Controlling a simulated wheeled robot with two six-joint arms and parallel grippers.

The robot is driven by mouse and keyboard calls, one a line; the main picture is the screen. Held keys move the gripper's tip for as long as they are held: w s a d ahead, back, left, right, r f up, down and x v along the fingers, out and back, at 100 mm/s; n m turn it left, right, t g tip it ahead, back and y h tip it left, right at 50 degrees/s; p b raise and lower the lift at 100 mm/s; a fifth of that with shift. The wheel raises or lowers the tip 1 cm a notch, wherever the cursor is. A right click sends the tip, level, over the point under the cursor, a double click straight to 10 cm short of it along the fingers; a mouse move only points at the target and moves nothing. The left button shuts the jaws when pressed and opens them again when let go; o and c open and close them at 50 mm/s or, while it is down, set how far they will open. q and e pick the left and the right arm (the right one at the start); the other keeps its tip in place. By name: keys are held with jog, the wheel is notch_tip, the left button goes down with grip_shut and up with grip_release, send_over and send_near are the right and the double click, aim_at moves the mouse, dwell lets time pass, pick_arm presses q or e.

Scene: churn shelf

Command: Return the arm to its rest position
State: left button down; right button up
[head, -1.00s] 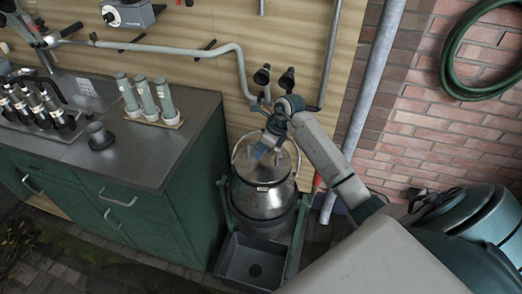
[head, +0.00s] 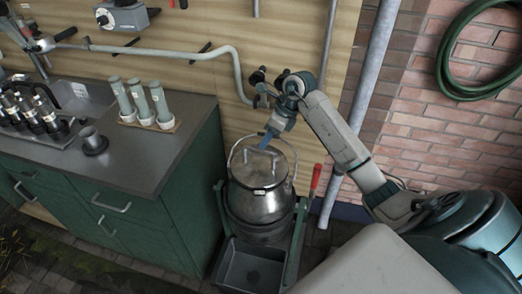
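My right arm comes in from the right, and its forearm crosses in front of the board and brick wall. My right gripper (head: 268,140) points down, just above and behind the lid of a metal churn (head: 258,194). Its blue fingers are small and seen edge-on, so I cannot tell whether they are open or shut. No object shows in them. The churn stands upright in a dark green cradle with its lid on. My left gripper is not in view.
A green cabinet (head: 168,232) with a grey top stands left of the churn. Pipes and a tap (head: 258,80) are close behind my gripper. A red-handled lever (head: 315,180) is right of the churn.

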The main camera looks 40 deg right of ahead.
jog(key=v, duration=0.3)
dwell(0.5)
